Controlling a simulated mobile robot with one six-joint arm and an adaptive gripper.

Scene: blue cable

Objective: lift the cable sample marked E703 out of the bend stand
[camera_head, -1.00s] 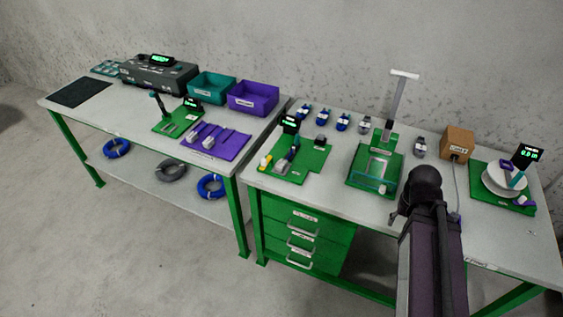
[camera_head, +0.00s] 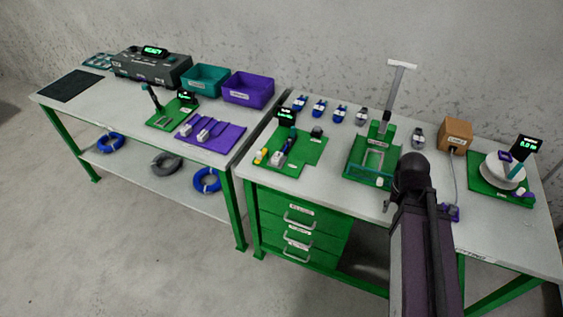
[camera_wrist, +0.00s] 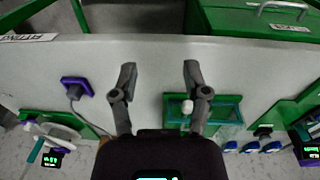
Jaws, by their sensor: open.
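My gripper (camera_wrist: 158,78) is open and empty in the wrist view, its two fingers apart above the pale bench top. In the head view my arm hides it. I cannot tell for certain which fixture is the bend stand. A green stand (camera_head: 299,156) with a small lit display holds grey and blue pieces at the left of the right bench. No E703 marking is legible.
Several blue and grey cable pieces (camera_head: 319,108) line the back of the right bench. A brown box (camera_head: 455,134) and a reel fixture (camera_head: 500,172) stand right of my arm. The left bench carries bins (camera_head: 247,91) and a purple mat (camera_head: 226,137). Drawers are below.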

